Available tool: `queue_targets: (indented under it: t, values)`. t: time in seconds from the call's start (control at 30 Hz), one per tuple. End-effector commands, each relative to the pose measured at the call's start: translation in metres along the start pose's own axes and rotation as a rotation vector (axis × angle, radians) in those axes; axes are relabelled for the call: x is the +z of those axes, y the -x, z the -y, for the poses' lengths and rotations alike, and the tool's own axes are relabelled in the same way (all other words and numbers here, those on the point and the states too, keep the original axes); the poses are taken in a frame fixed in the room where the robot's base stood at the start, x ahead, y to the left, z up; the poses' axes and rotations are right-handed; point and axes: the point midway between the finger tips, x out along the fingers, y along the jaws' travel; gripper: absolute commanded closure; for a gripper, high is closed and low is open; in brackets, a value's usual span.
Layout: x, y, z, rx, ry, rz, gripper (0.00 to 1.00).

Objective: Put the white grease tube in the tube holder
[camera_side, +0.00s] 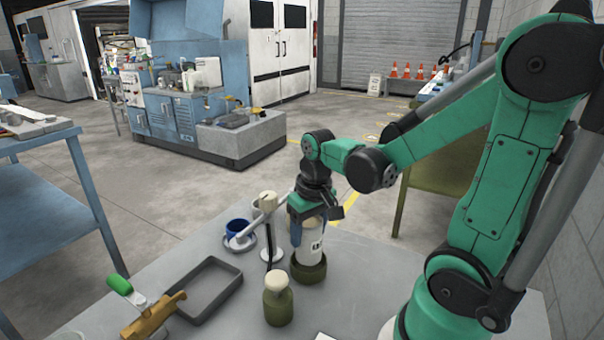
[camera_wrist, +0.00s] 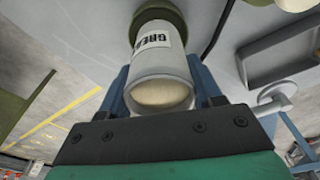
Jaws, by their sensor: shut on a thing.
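The white grease tube (camera_side: 312,243) stands upright with dark lettering on its side. My gripper (camera_side: 310,226) is shut on its upper part, with one blue finger on each side. The olive-green round tube holder (camera_side: 309,271) stands on the table directly under the tube. The tube's lower end meets the holder's rim and appears to be inside it; how deep it sits is hidden. In the wrist view the tube (camera_wrist: 157,66) lies between the fingers, its cream-coloured near end facing the camera, and the holder (camera_wrist: 172,16) shows behind its far end.
An olive bottle with a cream cap (camera_side: 278,306) stands in front of the holder. A white stand (camera_side: 270,252) and a blue cup (camera_side: 238,228) are close at left.

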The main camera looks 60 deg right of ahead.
Motion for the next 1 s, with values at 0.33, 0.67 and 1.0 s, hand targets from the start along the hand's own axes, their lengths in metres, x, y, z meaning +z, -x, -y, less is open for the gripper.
queue_targets:
  t: [0.33,0.67,1.0]
  values:
    - [0.003,-0.029,0.0,0.0,0.0,0.0,1.0]
    - [0.004,-0.031,0.0,0.0,0.0,0.0,1.0]
    - [0.004,-0.032,0.0,0.0,0.0,0.0,0.1]
